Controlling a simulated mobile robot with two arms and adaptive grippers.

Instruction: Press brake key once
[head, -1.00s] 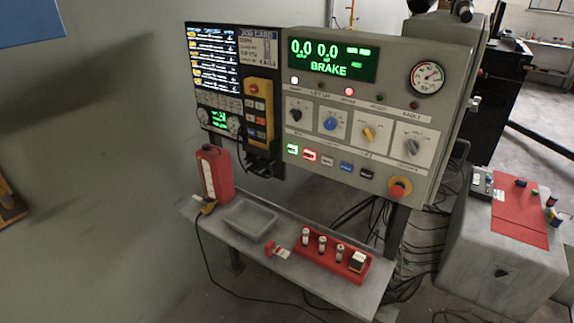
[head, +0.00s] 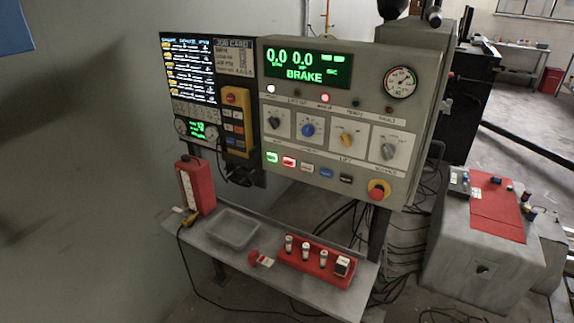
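The grey control panel (head: 340,190) stands upright, with a green-lit display (head: 307,67) reading 0.0, 0.0 and BRAKE. Along its lower part is a row of keys: a lit green key (head: 271,157), a lit red key (head: 289,162), a pale key (head: 307,167), a blue key (head: 326,173) and a black key (head: 346,179). Their lettering is too small to read, so I cannot tell which is the brake key. A red emergency knob (head: 377,193) on yellow sits at the lower right. Neither of my grippers is in view.
A yellow pendant (head: 237,120) hangs left of the panel beside a dark screen (head: 190,72). Below, a shelf (head: 200,236) holds a red box (head: 196,186), a grey tray (head: 232,230) and a red holder (head: 312,269). Cables hang at the right.

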